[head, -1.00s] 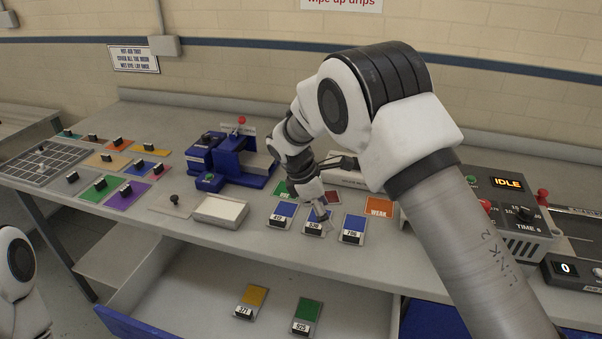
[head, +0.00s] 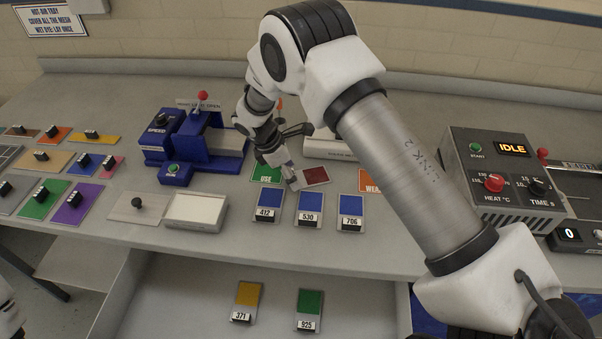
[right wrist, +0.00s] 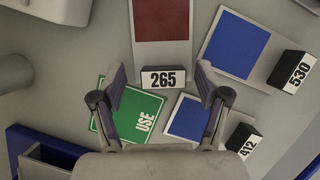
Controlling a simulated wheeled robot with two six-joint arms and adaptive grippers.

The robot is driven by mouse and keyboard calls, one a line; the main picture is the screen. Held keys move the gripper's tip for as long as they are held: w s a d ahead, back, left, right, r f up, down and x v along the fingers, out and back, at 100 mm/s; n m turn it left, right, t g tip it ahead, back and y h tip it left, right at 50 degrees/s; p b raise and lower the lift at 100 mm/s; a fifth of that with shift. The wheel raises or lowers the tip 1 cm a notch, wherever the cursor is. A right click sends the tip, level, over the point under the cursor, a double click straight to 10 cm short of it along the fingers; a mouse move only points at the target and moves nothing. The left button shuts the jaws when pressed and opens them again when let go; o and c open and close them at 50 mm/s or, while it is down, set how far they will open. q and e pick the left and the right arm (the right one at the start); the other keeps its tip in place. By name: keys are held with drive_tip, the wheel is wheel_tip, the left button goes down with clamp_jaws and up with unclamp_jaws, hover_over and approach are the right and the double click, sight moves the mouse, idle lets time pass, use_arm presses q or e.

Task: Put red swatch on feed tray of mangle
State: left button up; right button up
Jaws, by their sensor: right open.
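A dark red swatch (head: 314,176) lies flat on the bench behind the blue swatches. In the right wrist view the red swatch (right wrist: 162,22) is at the top, with its label block 265 (right wrist: 163,78) towards me. My right gripper (head: 291,180) is open and empty, beside the red swatch's near left part in the head view. In the right wrist view its fingertips (right wrist: 161,82) are apart, either side of the label block; I cannot tell the height gap. The blue machine (head: 195,143), apparently the mangle, has a red-knobbed lever and a grey plate (head: 226,141).
Blue swatches 412 (head: 268,201), 530 (head: 310,206) and 706 (head: 351,208) stand in front. A green USE card (head: 266,173) and orange WEAK card (head: 369,186) lie beside. A white-topped tray (head: 196,210) is left. An open drawer (head: 180,295) is below; a heater control box (head: 500,175) is right.

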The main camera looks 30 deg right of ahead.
drive_tip(key=shift+s+r, duration=0.1)
drive_tip(key=shift+r, duration=0.1)
drive_tip(key=shift+c, duration=1.1)
drive_tip(key=shift+s+r, duration=0.1)
drive_tip(key=shift+s, duration=0.05)
drive_tip(key=c, duration=1.1)
